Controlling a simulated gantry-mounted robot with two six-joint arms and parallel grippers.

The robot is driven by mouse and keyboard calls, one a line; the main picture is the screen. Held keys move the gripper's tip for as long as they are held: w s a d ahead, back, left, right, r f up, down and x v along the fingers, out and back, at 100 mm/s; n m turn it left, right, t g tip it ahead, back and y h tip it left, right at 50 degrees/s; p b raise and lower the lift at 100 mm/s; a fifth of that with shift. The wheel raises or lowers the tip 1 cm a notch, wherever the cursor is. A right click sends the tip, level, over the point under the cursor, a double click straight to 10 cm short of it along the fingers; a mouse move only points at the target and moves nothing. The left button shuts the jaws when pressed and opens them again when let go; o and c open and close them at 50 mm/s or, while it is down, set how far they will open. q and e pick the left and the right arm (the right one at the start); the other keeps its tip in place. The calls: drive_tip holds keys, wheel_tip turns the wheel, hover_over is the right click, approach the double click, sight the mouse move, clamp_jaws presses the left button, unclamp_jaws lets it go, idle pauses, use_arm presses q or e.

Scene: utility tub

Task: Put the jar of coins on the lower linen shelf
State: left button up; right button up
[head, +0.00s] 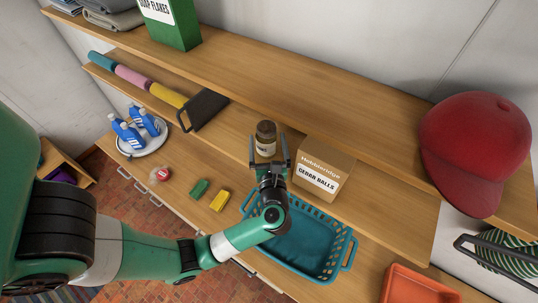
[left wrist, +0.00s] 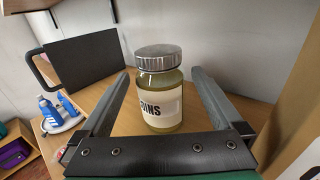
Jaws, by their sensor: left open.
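The jar of coins (head: 265,138) stands upright on the lower linen shelf (head: 380,212), left of the cedar balls box. In the left wrist view the jar (left wrist: 160,95) has a grey metal lid and a pale label with part of the word coins showing. My left gripper (head: 269,157) is open, with one finger on each side of the jar and a visible gap at both sides. In the left wrist view my left gripper's fingers (left wrist: 161,88) flank the jar. My right gripper is not in view.
The cedar balls box (head: 322,168) stands close on the right. The upper shelf (head: 270,70) overhangs behind. Below are a teal basket (head: 345,240), blue bottles (head: 127,133) on a tray and an orange bin (head: 410,287).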

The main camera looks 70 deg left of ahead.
use_arm(q)
drive_tip(key=b+v, duration=0.1)
drive_tip(key=v, duration=0.4)
drive_tip(key=shift+d, duration=0.1)
drive_tip(key=shift+s+d, duration=0.1)
drive_tip(key=shift+d, duration=0.2)
